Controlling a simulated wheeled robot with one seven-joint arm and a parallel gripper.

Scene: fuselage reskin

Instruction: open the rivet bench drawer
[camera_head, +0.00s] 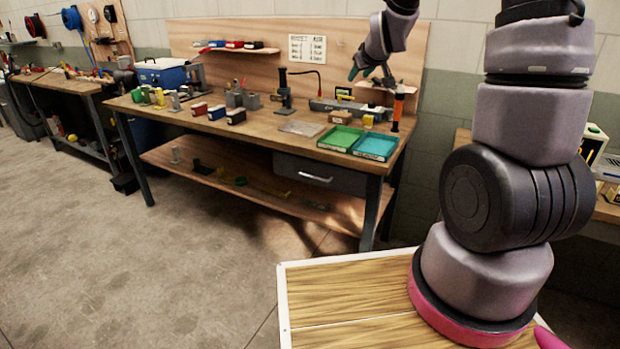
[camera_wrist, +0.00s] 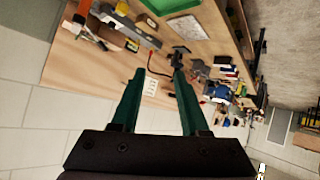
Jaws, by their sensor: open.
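The rivet bench (camera_head: 262,135) is a wooden-topped workbench with dark metal legs and a lower shelf. Its grey drawer (camera_head: 290,168) hangs under the right part of the top, with a light bar handle (camera_head: 315,177) on its front. The drawer front looks flush with the bench, so it appears shut. My gripper (camera_head: 364,73) is above the back right of the bench, well above and behind the drawer, and touches nothing. In the wrist view its two green fingers (camera_wrist: 156,78) are wide apart with nothing between them. The drawer is not visible in the wrist view.
On the bench top are a green tray (camera_head: 340,138) and a teal tray (camera_head: 375,146) above the drawer, an orange-and-black bottle (camera_head: 398,107), and several small tools. The floor (camera_head: 190,260) before the bench is clear.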

